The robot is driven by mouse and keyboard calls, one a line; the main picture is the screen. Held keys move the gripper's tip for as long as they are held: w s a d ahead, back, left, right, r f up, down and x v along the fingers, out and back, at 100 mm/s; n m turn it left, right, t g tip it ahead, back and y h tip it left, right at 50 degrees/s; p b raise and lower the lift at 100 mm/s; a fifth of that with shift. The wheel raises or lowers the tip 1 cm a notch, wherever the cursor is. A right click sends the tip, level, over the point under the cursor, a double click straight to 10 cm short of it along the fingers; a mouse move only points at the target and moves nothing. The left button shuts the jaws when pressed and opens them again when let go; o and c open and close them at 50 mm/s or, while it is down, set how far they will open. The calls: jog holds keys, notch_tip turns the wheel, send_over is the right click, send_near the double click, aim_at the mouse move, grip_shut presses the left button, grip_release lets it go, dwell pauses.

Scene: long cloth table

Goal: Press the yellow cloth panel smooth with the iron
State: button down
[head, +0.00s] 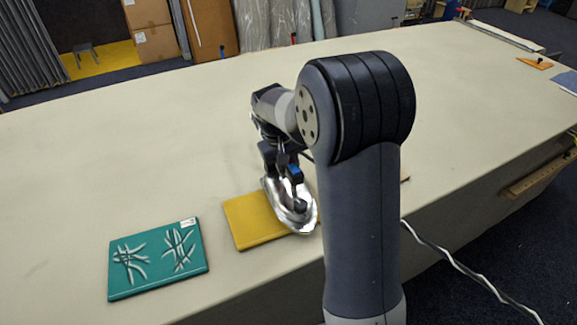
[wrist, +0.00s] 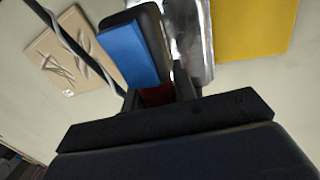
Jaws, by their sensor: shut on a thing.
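The yellow cloth panel (head: 250,222) lies flat near the table's front edge in the head view. It also shows at the upper right of the wrist view (wrist: 255,30), and its visible part looks smooth. My gripper (head: 282,165) is shut on the iron (head: 296,212), a silver one with a blue part. In the head view the iron overlaps the panel's right part; I cannot tell if it touches. My arm hides what lies right of the iron.
A green panel (head: 150,285) with raised creases and a white tag lies to the left. A beige creased panel (wrist: 70,55) shows in the wrist view, with a cord (wrist: 70,38) across it. The table (head: 130,190) is bare behind the panels.

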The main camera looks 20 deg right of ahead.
jog(key=shift+f+b, duration=0.4)
jog(key=shift+f, duration=0.15)
jog(key=shift+s+f, duration=0.1)
jog(key=shift+f, duration=0.1)
dwell(1.8)
jog(key=shift+r, duration=0.1)
jog(key=shift+r+p, duration=2.75)
jog(key=shift+r, duration=0.85)
jog(key=shift+r, duration=0.1)
jog(key=r+p, duration=0.1)
jog(key=r, duration=0.1)
jog(key=r+p, duration=0.2)
jog(key=shift+w+r+p, duration=0.2)
jog(key=shift+r+p, duration=0.05)
jog(key=shift+p, duration=0.05)
jog(key=shift+r, duration=0.7)
jog(key=shift+s+f, duration=0.1)
